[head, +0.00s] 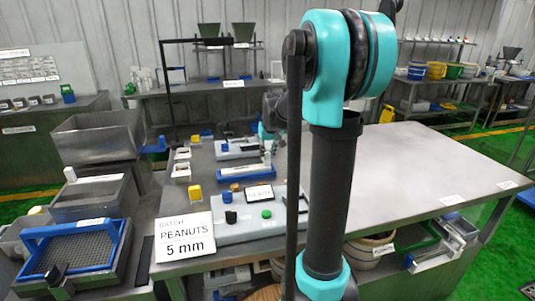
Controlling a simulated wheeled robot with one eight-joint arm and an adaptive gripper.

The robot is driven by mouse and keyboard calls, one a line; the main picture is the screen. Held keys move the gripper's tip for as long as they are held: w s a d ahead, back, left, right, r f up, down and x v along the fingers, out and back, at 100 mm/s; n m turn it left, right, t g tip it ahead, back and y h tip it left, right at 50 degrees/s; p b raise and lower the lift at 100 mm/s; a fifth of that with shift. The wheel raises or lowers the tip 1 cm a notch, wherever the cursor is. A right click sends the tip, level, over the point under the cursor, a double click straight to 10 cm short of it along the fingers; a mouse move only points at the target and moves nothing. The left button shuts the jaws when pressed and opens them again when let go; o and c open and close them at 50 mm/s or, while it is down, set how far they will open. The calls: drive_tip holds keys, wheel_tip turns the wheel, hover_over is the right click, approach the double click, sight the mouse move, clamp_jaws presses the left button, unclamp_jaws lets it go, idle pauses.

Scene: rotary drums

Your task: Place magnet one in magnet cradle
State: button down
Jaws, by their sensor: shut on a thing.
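My arm stands tall in the foreground of the head view and covers much of the middle. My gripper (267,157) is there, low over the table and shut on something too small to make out. Its fingers are partly lost against the fixture. Magnet one cannot be told apart at this size. I cannot tell which fixture is the magnet cradle; another pale fixture with a blue part (222,146) stands just behind.
A grey control box (235,232) with coloured knobs and a "PEANUTS 5 mm" sign (184,236) stand at the table's near left. A blue-framed sieve (75,245) and metal bins (98,140) are further left. The metal table (420,165) is clear on the right.

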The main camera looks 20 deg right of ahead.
drive_tip(key=c, duration=1.3)
unclamp_jaws()
drive_tip(key=shift+c, duration=0.2)
drive_tip(key=v, duration=1.2)
